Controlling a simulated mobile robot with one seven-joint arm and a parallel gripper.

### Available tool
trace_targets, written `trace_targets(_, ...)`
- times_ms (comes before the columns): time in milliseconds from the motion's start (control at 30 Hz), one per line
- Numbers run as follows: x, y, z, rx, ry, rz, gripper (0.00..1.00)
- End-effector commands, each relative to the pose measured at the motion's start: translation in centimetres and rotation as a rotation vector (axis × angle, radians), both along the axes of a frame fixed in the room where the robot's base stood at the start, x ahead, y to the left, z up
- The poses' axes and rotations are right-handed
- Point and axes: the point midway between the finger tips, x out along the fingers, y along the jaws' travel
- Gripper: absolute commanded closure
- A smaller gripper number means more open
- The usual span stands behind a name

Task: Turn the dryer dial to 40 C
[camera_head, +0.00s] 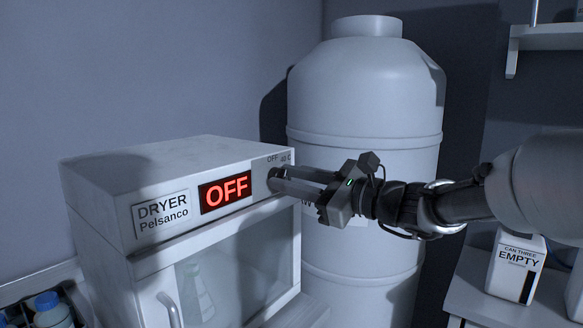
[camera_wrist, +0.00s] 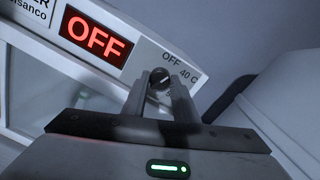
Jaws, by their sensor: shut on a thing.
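The white dryer (camera_head: 135,185) stands at the left, labelled DRYER Pelsanco. Its red display (camera_head: 226,193) reads OFF, and the display shows OFF in the wrist view (camera_wrist: 96,36) too. The dark round dial (camera_wrist: 159,78) sits right of the display, below the printed marks OFF and 40 C. My gripper (camera_wrist: 161,84) is shut on the dial, one finger on each side. In the head view my gripper (camera_head: 280,180) reaches the dryer's front from the right, and its fingers hide most of the dial. The dial's pointer direction is too small to tell.
A large pale tank (camera_head: 365,90) stands behind my gripper. A box marked CAN THREE EMPTY (camera_head: 515,265) stands on a bench at the right. A blue-capped bottle (camera_head: 50,308) is at the lower left. The dryer's glass door (camera_head: 240,262) is below the dial.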

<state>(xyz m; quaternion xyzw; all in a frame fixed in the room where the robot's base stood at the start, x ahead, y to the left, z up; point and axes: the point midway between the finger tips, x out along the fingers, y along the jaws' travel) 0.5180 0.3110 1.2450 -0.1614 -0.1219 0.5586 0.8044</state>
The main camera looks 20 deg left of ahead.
Motion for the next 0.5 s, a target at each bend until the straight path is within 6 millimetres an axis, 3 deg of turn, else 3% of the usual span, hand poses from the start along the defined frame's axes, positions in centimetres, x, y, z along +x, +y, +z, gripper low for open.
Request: trace_targets(500, -0.03, 0.01, 0.16, 0.147, 0.362, 0.0, 0.97)
